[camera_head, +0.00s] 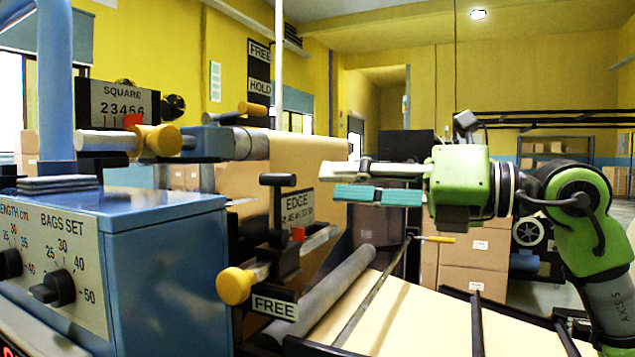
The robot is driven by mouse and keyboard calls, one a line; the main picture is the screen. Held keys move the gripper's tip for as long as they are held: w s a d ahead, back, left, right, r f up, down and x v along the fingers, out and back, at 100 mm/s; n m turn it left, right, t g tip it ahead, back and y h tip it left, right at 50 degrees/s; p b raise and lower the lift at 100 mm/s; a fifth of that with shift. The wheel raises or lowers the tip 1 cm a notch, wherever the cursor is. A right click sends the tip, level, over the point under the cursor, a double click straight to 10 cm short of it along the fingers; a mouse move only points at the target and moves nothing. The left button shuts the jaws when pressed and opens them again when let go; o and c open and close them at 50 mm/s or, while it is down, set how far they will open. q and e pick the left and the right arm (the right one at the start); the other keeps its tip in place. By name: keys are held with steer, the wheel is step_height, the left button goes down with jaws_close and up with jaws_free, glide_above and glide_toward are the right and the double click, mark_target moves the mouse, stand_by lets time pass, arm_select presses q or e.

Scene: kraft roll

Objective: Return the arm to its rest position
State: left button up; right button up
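My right gripper (345,181) is in the head view, right of centre, on the green arm that comes in from the right. It points left and is level. Its pale upper finger and its teal-padded lower finger stand apart, with nothing seen between them. It is in the air above the kraft paper web (410,312), near the EDGE plate (297,205), with no clear contact. My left gripper is not in view.
A blue machine cabinet (165,250) with dials fills the left. Yellow knobs (234,286) and a black T-handle (286,210) stick out near the kraft roll (285,160). A grey roller (325,290) lies below. Boxes (472,262) stand behind the arm.

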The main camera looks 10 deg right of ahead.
steer(key=shift+s+d, duration=0.25)
steer(key=shift+d, duration=0.1)
